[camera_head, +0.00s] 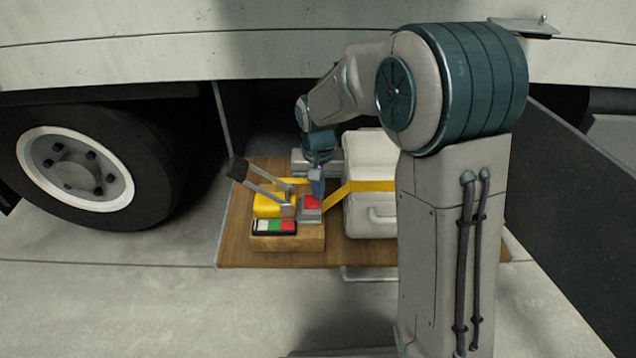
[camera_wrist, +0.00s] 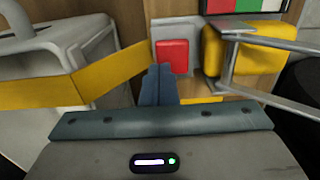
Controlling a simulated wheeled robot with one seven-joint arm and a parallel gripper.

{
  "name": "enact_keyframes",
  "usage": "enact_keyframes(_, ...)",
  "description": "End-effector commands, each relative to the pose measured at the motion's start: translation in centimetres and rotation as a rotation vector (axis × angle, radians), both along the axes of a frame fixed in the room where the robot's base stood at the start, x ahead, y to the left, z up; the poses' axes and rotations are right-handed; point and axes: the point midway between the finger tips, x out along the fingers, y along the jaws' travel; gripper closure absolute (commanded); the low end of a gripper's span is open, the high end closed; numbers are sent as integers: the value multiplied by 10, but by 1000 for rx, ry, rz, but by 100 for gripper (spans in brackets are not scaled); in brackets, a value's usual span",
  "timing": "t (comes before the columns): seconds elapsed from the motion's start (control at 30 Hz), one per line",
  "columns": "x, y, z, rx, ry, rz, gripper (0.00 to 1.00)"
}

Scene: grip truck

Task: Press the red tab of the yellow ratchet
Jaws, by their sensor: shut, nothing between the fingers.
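The yellow ratchet (camera_head: 268,205) sits on a wooden block, its grey lever with a black grip (camera_head: 238,168) tilted up to the left. In the wrist view the ratchet (camera_wrist: 258,55) is at the upper right. My gripper (camera_head: 317,186) is shut and empty, pointing down close above the tab. In the wrist view its fingertips (camera_wrist: 160,70) are just beside the tab's lower left edge. I cannot tell if they touch it.
A yellow strap (camera_head: 365,186) runs right from the tab across a white case (camera_head: 370,215). The wooden board (camera_head: 236,245) lies under the truck, beside a wheel (camera_head: 80,165).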

Motion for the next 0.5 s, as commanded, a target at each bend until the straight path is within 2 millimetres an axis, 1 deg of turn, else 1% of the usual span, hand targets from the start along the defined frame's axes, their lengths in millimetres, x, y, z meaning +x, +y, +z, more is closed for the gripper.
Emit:
enact_keyframes(0.03,-1,0,-4,-1,5,0,100)
enact_keyframes(0.3,-2,-1,-4,-2,8,0,100)
enact_keyframes(0.43,-2,-1,4,-2,8,0,100)
enact_keyframes(0.5,-2,-1,12,-2,7,-1,100)
